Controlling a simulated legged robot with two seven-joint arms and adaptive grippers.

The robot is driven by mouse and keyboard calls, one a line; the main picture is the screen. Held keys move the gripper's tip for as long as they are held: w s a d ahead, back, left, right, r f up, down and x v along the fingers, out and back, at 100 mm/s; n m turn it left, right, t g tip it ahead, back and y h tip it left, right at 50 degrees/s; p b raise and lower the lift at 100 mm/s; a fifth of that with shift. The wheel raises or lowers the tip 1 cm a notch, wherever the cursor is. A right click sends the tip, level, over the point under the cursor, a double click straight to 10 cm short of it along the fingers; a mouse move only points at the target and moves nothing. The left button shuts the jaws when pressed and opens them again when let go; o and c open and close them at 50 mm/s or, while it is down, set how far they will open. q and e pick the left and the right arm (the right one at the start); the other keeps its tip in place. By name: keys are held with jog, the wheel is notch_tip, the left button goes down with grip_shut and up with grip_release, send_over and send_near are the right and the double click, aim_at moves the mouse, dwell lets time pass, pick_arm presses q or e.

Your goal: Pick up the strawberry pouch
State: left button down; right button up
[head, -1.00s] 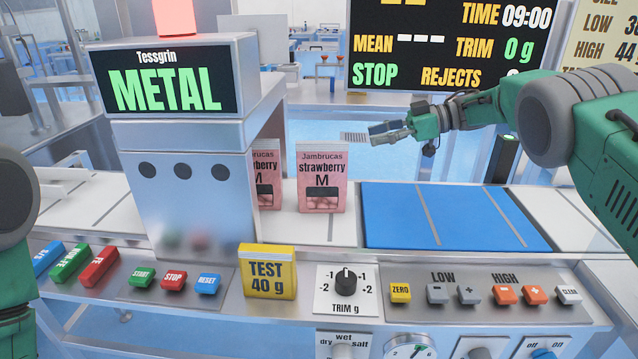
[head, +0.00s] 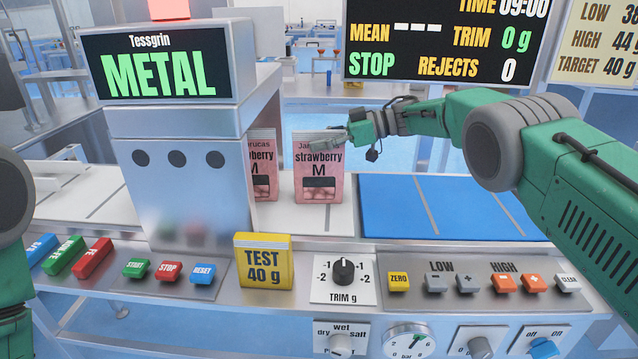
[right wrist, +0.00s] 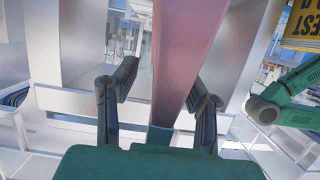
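The pink strawberry pouch (head: 320,188), marked "strawberry M", stands upright on the white belt just right of the metal detector. My right gripper (head: 326,144) reaches in from the right at the height of the pouch's top and covers part of its upper label. In the right wrist view the two fingers of my right gripper (right wrist: 165,85) are spread apart. The pink pouch (right wrist: 188,45) shows edge-on between them, with gaps visible beside it. A second pink pouch (head: 263,178) stands to the left, partly hidden by the detector. My left gripper is out of view.
The metal detector (head: 185,180) stands close on the left. A blue belt section (head: 395,205) lies clear to the right. A yellow test block (head: 262,260) and a row of buttons and knobs line the front panel. A display (head: 440,40) hangs behind.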

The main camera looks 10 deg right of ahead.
jog(key=shift+a, duration=0.15)
grip_shut()
jog(key=shift+r, duration=0.15)
notch_tip(320, 180, up, 10)
jog(key=shift+f+p, duration=0.1)
jog(key=shift+p, duration=0.95)
